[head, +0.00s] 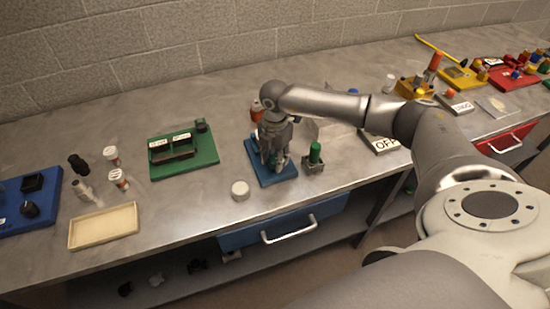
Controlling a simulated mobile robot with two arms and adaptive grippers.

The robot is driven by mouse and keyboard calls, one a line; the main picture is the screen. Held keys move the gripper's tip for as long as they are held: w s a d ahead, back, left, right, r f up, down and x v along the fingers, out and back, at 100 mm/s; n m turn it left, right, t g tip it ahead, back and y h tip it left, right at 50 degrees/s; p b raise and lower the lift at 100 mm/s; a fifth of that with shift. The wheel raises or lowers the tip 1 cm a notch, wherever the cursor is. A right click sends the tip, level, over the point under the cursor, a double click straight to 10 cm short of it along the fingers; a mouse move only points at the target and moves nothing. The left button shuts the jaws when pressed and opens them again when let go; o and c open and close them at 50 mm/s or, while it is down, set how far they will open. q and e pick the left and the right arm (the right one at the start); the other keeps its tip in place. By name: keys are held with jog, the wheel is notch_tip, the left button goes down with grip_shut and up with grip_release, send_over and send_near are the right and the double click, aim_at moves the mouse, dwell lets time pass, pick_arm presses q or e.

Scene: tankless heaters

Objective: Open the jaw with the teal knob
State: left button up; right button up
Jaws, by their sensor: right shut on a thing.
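My right gripper (273,158) points down over a blue base plate (258,172) on the steel bench. Its fingers are shut on a small part at this plate, which the fingers and hand mostly hide. I cannot make out a teal knob or the jaw it belongs to; they may be behind the gripper. A green cylinder (315,153) stands upright in a small grey block (313,167) just right of the plate, apart from the fingers. My left gripper is not in view.
A white round piece (240,190) lies left of the blue plate. A green board (190,157) with dark blocks and a cream tray (103,227) are further left. A blue drawer (270,232) with a metal handle is below the bench edge. An OFF sign (383,145) lies right.

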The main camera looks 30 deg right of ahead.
jog(key=n+b, duration=0.4)
jog(key=n, duration=0.2)
jog(key=shift+f, duration=0.1)
jog(key=n+b, duration=0.4)
jog(key=n, duration=0.2)
jog(key=shift+w, duration=0.1)
jog(key=n+b, duration=0.2)
jog(key=n, duration=0.1)
jog(key=shift+n, duration=0.4)
jog(key=shift+n+b, duration=0.85)
jog(key=shift+n, duration=0.35)
jog(key=shift+r, duration=0.25)
jog(key=o, duration=0.7)
jog(key=shift+o, duration=0.2)
